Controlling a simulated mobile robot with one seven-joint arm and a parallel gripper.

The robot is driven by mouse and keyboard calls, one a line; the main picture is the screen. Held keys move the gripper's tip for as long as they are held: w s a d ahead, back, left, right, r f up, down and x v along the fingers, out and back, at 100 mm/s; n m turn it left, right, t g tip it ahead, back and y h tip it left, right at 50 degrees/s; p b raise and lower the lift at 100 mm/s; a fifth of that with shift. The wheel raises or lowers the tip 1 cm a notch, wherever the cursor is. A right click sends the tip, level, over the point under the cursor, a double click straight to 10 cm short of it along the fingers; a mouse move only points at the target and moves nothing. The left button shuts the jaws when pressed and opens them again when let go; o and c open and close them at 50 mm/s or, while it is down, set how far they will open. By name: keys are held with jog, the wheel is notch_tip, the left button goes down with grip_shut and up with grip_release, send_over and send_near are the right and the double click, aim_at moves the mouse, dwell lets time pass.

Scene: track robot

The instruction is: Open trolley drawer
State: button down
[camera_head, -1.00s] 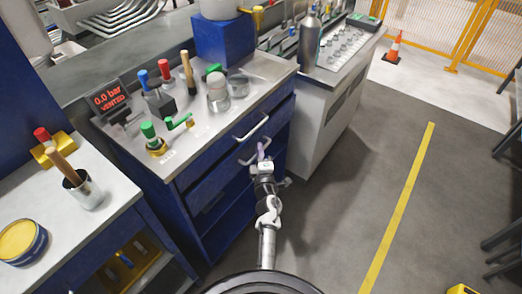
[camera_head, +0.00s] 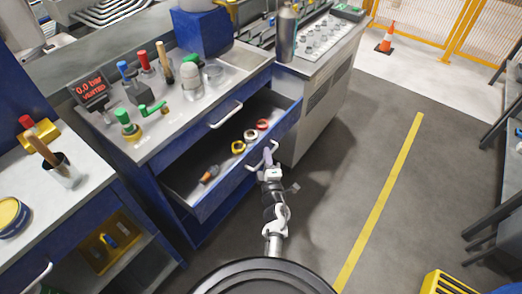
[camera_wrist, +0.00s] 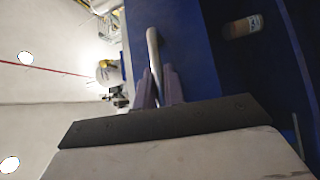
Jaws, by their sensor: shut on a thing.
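The blue trolley (camera_head: 122,160) has a drawer (camera_head: 222,190) standing well out, with its inside showing. The drawer's white bar handle (camera_head: 262,158) is on its front face. My gripper (camera_head: 267,160) is at this handle, shut on it. In the wrist view my gripper's two purplish fingers (camera_wrist: 158,88) lie either side of the white handle (camera_wrist: 153,48), in front of the blue drawer front (camera_wrist: 185,45). In the drawer lie an orange-and-dark item (camera_head: 209,174), a yellow ring (camera_head: 238,147), a whitish ring (camera_head: 250,134) and a red-and-white ring (camera_head: 263,124).
The trolley top holds a pressure display (camera_head: 92,90), a green-handled valve (camera_head: 127,125) and a glass jar (camera_head: 192,82). A upper drawer handle (camera_head: 226,115) is just above the open drawer.

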jog(key=shift+s+d+p, duration=0.3)
jog(key=shift+s+d, duration=0.25)
jog(key=shift+d, duration=0.25)
jog(key=shift+s+d+p, duration=0.35)
jog(key=shift+s+d, duration=0.2)
jog(key=shift+d, duration=0.25)
jog(key=shift+s+d+p, duration=0.3)
jog(key=shift+s+d, duration=0.25)
jog(key=shift+d, duration=0.25)
jog(key=c, duration=1.8)
grip_release()
jog(key=shift+o, duration=0.2)
jog(key=shift+r, duration=0.1)
